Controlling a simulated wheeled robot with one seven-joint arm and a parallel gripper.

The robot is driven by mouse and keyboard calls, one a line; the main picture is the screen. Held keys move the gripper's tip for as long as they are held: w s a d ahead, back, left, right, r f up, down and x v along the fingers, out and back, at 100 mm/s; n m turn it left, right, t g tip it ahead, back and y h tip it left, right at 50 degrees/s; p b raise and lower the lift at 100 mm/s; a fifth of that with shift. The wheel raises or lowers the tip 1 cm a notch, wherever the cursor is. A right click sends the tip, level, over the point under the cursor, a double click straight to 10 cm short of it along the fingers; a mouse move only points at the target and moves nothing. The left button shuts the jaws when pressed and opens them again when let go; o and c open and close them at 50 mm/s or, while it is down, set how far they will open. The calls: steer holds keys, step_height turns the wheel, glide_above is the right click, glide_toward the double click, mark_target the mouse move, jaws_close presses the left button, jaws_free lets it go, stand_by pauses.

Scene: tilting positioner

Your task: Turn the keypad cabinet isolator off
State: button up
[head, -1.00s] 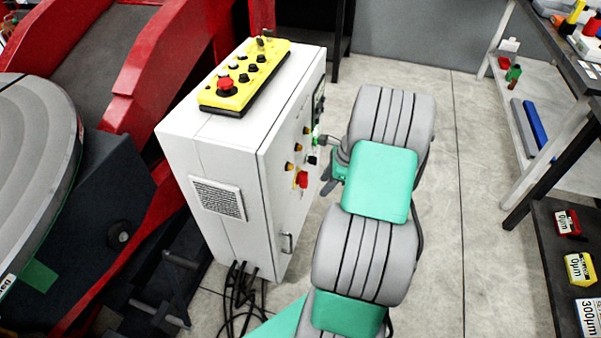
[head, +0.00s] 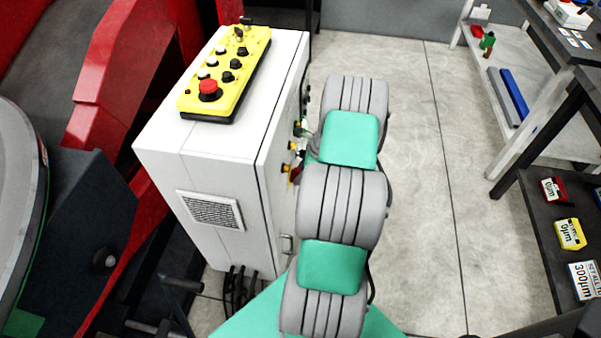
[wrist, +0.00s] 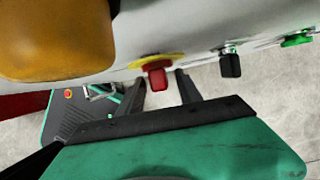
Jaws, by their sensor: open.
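The isolator shows in the wrist view as a red handle (wrist: 157,75) on a yellow plate, on the front of the white cabinet (head: 215,165). My gripper (wrist: 161,80) is open, with its two dark fingers reaching toward the panel on either side of the red handle. A gap shows between the handle and each finger; I see no contact.
A large orange knob or lamp (wrist: 55,38) is close to the wrist camera. A black switch (wrist: 230,64) and a green button (wrist: 297,40) lie right of the isolator. A yellow control box (head: 228,75) lies on the cabinet. A workbench (head: 560,150) stands right, with clear floor between.

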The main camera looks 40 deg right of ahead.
steer(key=shift+f, duration=0.2)
jaws_close()
stand_by(0.3)
